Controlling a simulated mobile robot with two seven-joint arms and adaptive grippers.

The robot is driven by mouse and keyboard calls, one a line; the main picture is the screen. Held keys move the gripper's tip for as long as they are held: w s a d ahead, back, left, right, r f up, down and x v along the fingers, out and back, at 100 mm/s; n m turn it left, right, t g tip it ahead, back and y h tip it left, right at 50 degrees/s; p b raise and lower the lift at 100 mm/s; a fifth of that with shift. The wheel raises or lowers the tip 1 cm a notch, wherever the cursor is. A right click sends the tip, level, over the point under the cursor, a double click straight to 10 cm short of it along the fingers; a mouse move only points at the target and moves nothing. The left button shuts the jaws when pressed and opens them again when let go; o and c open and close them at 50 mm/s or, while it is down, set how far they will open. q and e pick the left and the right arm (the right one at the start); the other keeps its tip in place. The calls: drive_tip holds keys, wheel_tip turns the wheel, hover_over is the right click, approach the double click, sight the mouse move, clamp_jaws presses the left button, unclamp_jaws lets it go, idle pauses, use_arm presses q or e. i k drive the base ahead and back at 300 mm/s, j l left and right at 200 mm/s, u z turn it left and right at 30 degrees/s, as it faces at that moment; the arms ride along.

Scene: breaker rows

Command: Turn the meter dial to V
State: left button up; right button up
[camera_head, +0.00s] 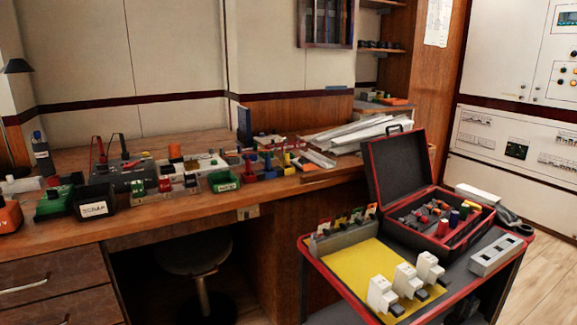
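A dark grey box-shaped device (128,174) stands on the wooden bench at the left, with a red lead and a black lead rising from its top. It looks like the meter, but its face is too small to read. I cannot make out a dial, its pointer or a V mark. Neither of my grippers is in view.
The wooden bench (150,222) holds several small bins and coloured parts around the device. A red-edged cart in front at the right carries a yellow mat (352,272), white breakers (382,293) and an open toolbox (400,168). A stool (192,256) stands under the bench.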

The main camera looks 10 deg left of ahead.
sight(52, 194)
drive_tip(key=u, duration=1.7)
